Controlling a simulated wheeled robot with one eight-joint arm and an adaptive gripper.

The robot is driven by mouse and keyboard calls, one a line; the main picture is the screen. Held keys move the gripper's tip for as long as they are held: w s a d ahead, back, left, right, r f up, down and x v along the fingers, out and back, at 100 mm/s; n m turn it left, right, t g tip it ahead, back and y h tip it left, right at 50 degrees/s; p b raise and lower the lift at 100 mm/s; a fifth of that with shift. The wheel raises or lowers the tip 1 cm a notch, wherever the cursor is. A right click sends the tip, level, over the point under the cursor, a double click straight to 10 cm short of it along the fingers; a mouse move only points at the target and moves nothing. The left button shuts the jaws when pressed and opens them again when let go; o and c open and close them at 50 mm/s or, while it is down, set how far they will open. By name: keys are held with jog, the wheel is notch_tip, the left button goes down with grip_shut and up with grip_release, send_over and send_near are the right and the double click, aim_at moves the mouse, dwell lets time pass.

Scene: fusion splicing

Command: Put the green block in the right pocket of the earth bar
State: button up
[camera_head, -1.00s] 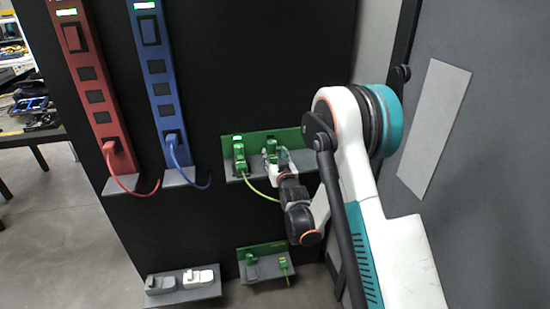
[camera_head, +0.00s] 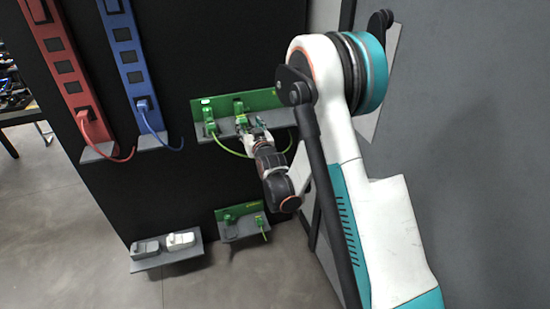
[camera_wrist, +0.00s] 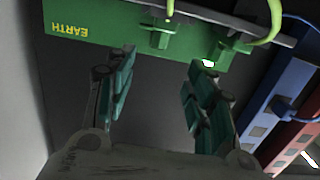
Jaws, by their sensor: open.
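The earth bar (camera_head: 272,98) is a green panel on a grey shelf, lettered EARTH in the wrist view (camera_wrist: 110,28). A green block (camera_head: 241,114) sits at its right-hand position; it shows in the wrist view (camera_wrist: 160,38), where it looks upright against the panel. Another green block (camera_head: 209,121) sits at the left position with a yellow-green cord. My gripper (camera_head: 254,132) is in front of the right-hand block. In the wrist view my gripper (camera_wrist: 157,85) has its teal fingers spread and nothing between them. The block's full seating depth cannot be told.
A blue bar (camera_head: 126,50) and a red bar (camera_head: 60,50) with corded plugs stand to the left. Below are a small green panel (camera_head: 236,211) on a shelf and a grey shelf (camera_head: 150,263) with grey and white blocks. A grey wall is close on the right.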

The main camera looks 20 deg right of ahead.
jog(key=s+r+g, duration=0.5)
jog(key=s+r, duration=0.8)
jog(key=s, duration=0.4)
jog(key=s+f+g, duration=0.3)
jog(key=s+g, duration=0.2)
jog(key=s, duration=2.3)
jog(key=shift+s+f, duration=0.2)
jog(key=shift+s, duration=0.15)
jog(key=shift+c, duration=0.5)
